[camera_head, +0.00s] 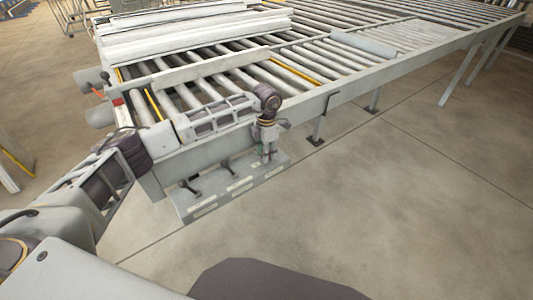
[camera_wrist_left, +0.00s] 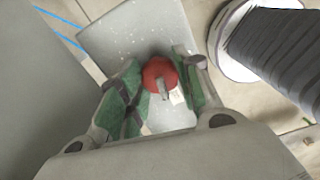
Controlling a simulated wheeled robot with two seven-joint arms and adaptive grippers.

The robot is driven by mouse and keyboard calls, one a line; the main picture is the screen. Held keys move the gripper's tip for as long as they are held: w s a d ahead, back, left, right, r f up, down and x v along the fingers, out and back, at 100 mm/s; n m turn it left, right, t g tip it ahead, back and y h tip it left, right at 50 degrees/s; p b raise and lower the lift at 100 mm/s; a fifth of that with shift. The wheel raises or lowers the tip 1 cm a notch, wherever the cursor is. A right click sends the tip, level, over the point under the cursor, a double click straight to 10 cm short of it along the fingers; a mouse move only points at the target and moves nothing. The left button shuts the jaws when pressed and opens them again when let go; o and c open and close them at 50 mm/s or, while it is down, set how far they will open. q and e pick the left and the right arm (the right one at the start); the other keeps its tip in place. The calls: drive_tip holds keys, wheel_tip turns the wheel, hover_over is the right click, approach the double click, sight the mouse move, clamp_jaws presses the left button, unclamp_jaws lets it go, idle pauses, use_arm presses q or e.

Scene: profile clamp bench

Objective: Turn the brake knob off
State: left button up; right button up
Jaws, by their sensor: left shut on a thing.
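A grey control panel (camera_head: 222,194) hangs low on the near side of the roller bench, with dark knobs or levers and pale labels along it. My left gripper (camera_head: 267,151) points down at the right end of this panel. In the left wrist view, a round red knob (camera_wrist_left: 155,71) with a grey bar across it sits between the green-padded fingers of my left gripper (camera_wrist_left: 160,80), which is shut on it. The panel (camera_wrist_left: 135,30) shows behind the knob. The knob is hidden by the gripper in the head view. My right gripper is out of view.
Two dark levers, a left one (camera_head: 188,187) and a middle one (camera_head: 225,166), stand on the panel left of my gripper. The roller bench (camera_head: 400,60) runs above and behind, with pale profiles (camera_head: 190,35) on top. The floor (camera_head: 400,200) to the right is clear.

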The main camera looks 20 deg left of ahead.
use_arm(q)
drive_tip(key=shift+n, duration=0.9)
drive_tip(key=o, duration=1.1)
drive_tip(key=shift+c, duration=0.2)
wheel_tip(320, 180, up, 12)
idle(0.5)
